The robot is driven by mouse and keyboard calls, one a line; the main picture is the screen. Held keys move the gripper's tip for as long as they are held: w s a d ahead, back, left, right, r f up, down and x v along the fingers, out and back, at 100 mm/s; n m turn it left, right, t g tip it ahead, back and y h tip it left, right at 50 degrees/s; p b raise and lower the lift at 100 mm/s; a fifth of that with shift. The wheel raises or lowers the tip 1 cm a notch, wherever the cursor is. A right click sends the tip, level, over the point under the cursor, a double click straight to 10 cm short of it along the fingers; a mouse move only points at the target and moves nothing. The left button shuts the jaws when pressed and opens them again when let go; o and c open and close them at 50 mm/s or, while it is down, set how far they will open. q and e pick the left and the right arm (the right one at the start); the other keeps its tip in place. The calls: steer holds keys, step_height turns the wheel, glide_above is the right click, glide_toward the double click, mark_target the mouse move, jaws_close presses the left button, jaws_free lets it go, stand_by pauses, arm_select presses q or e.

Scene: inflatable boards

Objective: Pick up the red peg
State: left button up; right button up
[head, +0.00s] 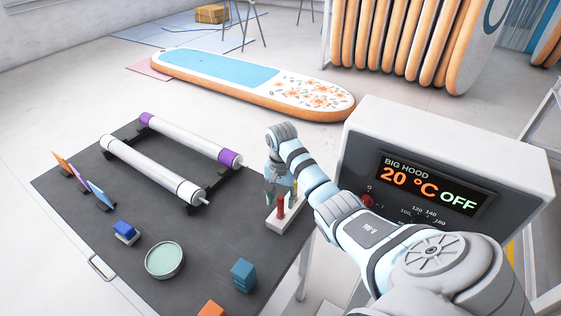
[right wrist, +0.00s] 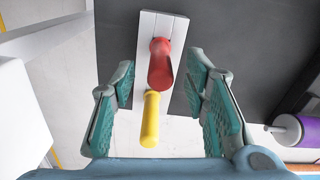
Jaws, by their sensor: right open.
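The red peg (head: 281,206) stands upright in a white holder (head: 285,220) near the right edge of the dark table. In the right wrist view, the red peg (right wrist: 160,62) is between the finger pads, with a yellow peg (right wrist: 150,120) below it in the picture and also between them. My right gripper (head: 279,191) is open, pointing down just over the holder. In the right wrist view its pads (right wrist: 160,80) stand apart on both sides, with visible gaps to the red peg. My left gripper is not in view.
On the dark table (head: 105,235) are a roller frame (head: 150,168), a round tin (head: 164,262), a blue block (head: 243,275) and a blue-and-white item (head: 125,232). A grey control box (head: 450,140) stands close to my right arm. The table's middle is clear.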

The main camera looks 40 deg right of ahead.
mark_target(281, 208)
steer(key=f, duration=0.2)
steer(key=f+b, duration=0.1)
steer(key=f, duration=0.2)
steer(key=shift+s+a, duration=0.1)
steer(key=shift+a, duration=0.1)
jaws_close()
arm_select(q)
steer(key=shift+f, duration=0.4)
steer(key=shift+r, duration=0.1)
arm_select(e)
steer(key=shift+r, duration=0.1)
